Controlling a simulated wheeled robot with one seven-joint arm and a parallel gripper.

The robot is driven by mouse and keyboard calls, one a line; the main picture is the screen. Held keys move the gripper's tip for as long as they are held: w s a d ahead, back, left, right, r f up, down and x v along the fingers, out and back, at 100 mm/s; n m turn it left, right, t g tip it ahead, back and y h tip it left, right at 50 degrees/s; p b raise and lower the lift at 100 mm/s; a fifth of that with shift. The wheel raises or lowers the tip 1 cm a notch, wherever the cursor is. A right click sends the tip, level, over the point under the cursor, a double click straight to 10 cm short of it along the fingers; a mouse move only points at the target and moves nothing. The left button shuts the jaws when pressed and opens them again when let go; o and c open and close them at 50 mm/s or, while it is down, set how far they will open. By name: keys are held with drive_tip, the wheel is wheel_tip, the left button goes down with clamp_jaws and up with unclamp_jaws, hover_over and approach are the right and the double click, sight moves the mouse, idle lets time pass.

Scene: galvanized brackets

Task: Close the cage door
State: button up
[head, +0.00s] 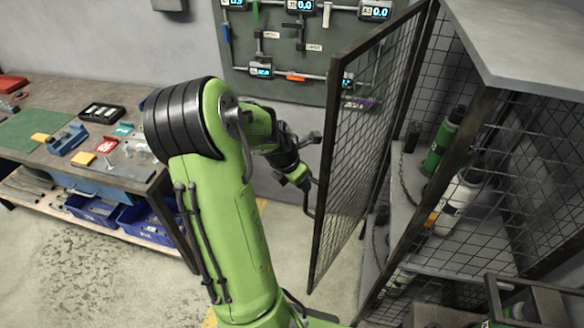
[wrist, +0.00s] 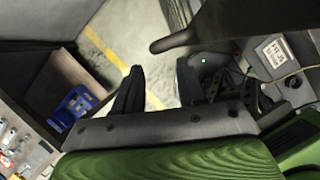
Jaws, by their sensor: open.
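The cage door (head: 362,140), a dark metal frame with wire mesh, stands swung open from the cage (head: 540,170) on the right of the head view. My gripper (head: 302,178) is on the door's left side, close to its free edge; the dark parts there overlap, so I cannot tell whether it touches the door. In the wrist view my gripper (wrist: 157,75) shows two dark fingers apart, with only floor seen between them. A dark bar (wrist: 205,32) crosses near the right finger; I cannot tell whether it is part of the door.
Inside the cage are green (head: 444,140) and white (head: 460,200) cylinders on a shelf. A workbench (head: 130,172) with tools stands at the left, blue bins (head: 95,208) below it. A tool board (head: 275,85) hangs on the back wall.

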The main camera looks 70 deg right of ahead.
drive_tip(key=p+v, duration=0.1)
drive_tip(key=v, duration=0.8)
drive_tip(key=shift+r, duration=0.2)
